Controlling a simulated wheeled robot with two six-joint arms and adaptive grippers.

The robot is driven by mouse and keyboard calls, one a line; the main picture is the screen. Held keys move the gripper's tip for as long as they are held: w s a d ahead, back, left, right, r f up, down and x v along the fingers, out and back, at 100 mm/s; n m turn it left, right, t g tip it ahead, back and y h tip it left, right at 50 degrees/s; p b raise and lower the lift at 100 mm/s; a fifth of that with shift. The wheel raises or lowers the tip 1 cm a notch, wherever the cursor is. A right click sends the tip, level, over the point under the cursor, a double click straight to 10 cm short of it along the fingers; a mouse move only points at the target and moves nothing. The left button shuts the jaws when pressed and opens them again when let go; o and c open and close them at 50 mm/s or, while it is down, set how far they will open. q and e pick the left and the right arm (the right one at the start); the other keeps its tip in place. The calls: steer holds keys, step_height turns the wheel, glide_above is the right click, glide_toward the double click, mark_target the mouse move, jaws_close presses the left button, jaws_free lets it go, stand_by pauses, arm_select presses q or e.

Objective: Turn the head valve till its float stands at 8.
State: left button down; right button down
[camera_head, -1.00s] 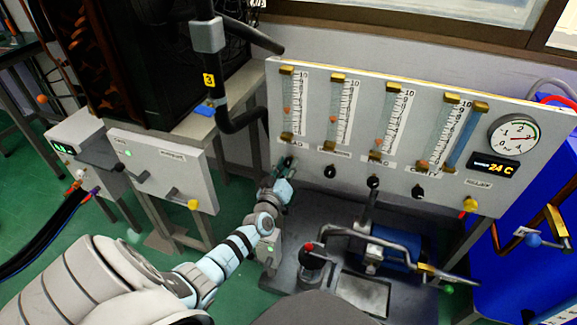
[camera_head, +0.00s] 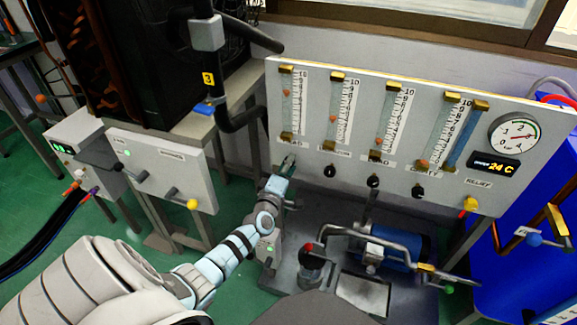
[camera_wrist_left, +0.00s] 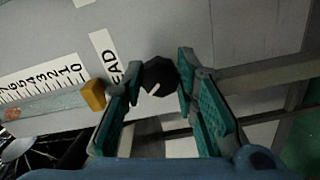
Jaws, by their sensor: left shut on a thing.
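The head valve is a black knob (camera_wrist_left: 158,76) with a white mark, below the leftmost flow tube and beside a label reading "EAD" in the left wrist view. My left gripper (camera_head: 286,166) is at this knob in the head view, and its teal fingers (camera_wrist_left: 158,92) are shut on it from both sides. In the head view the gripper hides the knob. The head tube (camera_head: 288,112) has an orange float (camera_head: 286,93) roughly two thirds of the way up its scale, near 7; the exact reading is too small to tell. My right gripper is not in view.
Three more black knobs stand to the right: one (camera_head: 330,171), another (camera_head: 373,181) and a third (camera_head: 417,191). A round gauge (camera_head: 514,136) and a 24 C display (camera_head: 495,167) sit farther right. A bent grey pipe (camera_head: 400,246) is below the panel.

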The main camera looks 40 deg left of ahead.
arm_select(q)
steer(key=shift+f, duration=0.1)
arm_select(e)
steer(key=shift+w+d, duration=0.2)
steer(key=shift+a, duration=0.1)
arm_select(q)
steer(key=c, duration=1.6)
jaws_free()
steer(key=shift+c, duration=0.2)
steer(key=o, duration=0.4)
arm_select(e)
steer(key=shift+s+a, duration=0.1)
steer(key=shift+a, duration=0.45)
arm_select(q)
steer(key=v, duration=1.2)
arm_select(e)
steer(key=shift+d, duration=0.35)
